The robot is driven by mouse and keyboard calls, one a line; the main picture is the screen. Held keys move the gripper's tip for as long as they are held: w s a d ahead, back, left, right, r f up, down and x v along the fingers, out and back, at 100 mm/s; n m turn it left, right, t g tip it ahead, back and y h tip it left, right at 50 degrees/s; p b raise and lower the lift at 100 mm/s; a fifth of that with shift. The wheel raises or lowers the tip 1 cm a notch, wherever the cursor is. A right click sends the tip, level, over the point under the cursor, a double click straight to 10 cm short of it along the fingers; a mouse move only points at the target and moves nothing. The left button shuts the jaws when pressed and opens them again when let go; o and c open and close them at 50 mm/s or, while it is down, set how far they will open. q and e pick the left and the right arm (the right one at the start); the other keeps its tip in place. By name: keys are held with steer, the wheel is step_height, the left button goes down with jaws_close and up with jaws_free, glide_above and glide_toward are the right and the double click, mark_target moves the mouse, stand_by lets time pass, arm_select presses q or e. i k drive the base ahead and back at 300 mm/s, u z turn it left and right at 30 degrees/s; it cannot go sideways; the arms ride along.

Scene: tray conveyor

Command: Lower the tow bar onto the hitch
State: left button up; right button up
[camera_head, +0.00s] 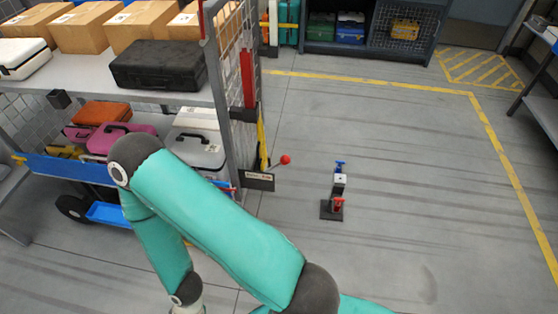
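The hitch (339,182) looks to be the small dark post on a square base plate on the open floor, with a pale block, a blue knob on top and a red piece low down. A narrow yellow bar (262,147) stands upright at the near end of the shelf cart; it looks like the raised tow bar, but its lower end is unclear. It is apart from the hitch. A lever with a red ball (286,160) sticks out beside it. A teal arm of mine crosses the lower middle, and its far end leaves the picture at the bottom. Neither gripper shows.
The shelf cart (111,178) fills the left and carries boxes and cases, with a black case (159,65) on its upper shelf. Storage shelves (352,48) stand at the back. A table (541,82) edges the right. The floor around the hitch is clear, inside a yellow line (490,126).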

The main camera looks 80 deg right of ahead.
mark_target(260, 143)
steer(key=k, duration=0.9)
steer(key=z, duration=4)
steer(key=k, duration=0.1)
steer(key=u, duration=3.15)
steer(key=i, duration=0.15)
steer(key=z, duration=1.5)
steer(key=i, duration=0.85)
steer(key=u, duration=0.3)
steer(key=k, duration=0.7)
steer(key=z, duration=0.25)
steer(key=i, duration=0.6)
